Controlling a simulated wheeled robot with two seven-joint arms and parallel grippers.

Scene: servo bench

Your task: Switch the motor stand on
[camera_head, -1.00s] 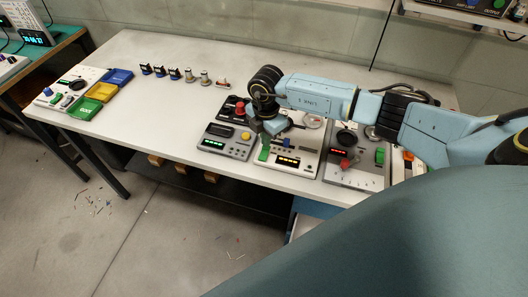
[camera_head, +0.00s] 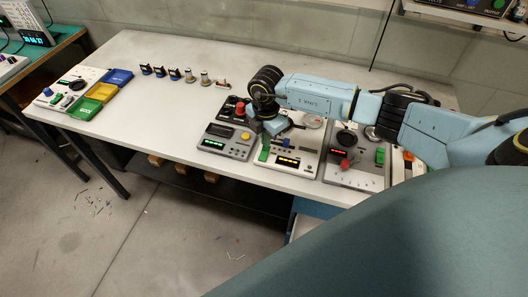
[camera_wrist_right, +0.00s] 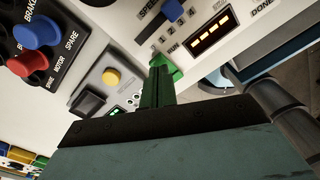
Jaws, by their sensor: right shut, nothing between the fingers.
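The motor stand appears to be the white panel (camera_head: 303,143) in the middle of the row at the bench's front. It has a lit amber bar display (camera_head: 288,161) and a green part (camera_head: 264,155) at its left. My right gripper (camera_head: 268,139) is low over that left side. In the right wrist view the shut, empty fingers (camera_wrist_right: 158,84) reach to a bright green switch (camera_wrist_right: 173,71) beside the RUN label. They cover part of it; I cannot tell whether they touch. My left gripper is not in view.
A grey unit (camera_head: 228,140) with a yellow button stands left of the stand. A knob box (camera_wrist_right: 25,65) with red and blue knobs is beside it.

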